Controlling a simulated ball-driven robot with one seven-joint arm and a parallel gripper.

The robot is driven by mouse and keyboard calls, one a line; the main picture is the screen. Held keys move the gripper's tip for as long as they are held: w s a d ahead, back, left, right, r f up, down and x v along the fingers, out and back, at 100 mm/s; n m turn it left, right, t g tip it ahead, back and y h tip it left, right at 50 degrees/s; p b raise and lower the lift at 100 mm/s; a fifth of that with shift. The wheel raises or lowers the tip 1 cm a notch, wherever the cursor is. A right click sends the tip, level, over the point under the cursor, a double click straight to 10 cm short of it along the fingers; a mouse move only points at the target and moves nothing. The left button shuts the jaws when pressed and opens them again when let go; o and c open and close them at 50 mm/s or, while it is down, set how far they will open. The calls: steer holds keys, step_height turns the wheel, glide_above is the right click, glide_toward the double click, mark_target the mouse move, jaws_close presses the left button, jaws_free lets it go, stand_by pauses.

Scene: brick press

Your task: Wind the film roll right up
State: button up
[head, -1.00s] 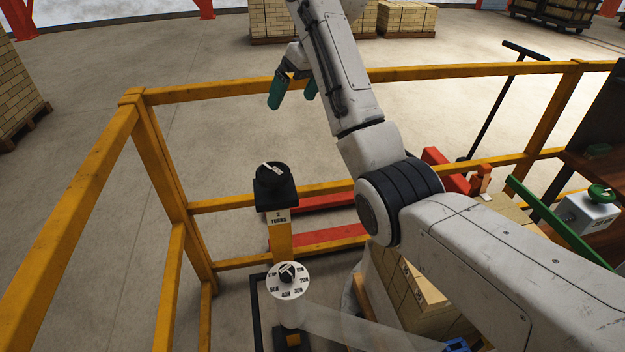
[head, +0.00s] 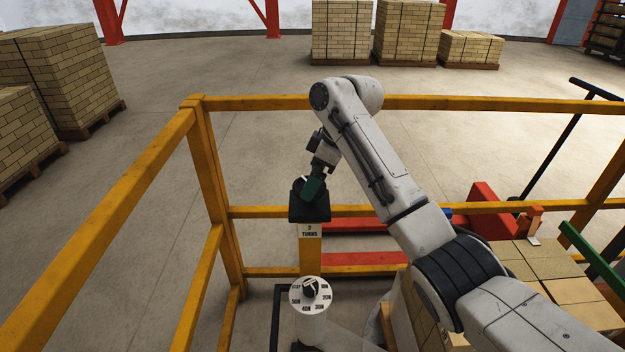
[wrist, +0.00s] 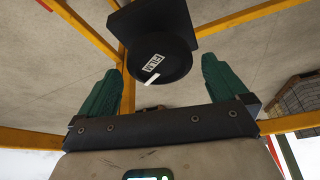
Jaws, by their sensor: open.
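The black round knob (wrist: 160,60), with a white FILM label and a white mark, sits on a black block (head: 309,212) on a yellow post. The post's plate (head: 310,231) reads 2 TURNS. Below it is a white roll top with a round dial (head: 310,294) with metre marks and a black pointer; the exact reading is too small to tell. My gripper (wrist: 161,68) is open, its green fingers on either side of the knob in the wrist view. In the head view my gripper (head: 312,187) is at the knob and partly hides it. Contact cannot be told.
Yellow guard rails (head: 350,101) run behind and to the left of the post. A red pallet truck (head: 490,212) and stacked bricks (head: 560,290) are at the right. Clear film sheet stretches right from the roll. Brick pallets (head: 340,30) stand beyond the rails on open floor.

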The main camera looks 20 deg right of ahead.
steer(key=shift+x, duration=1.05)
steer(key=shift+r, duration=0.1)
steer(key=c, duration=0.9)
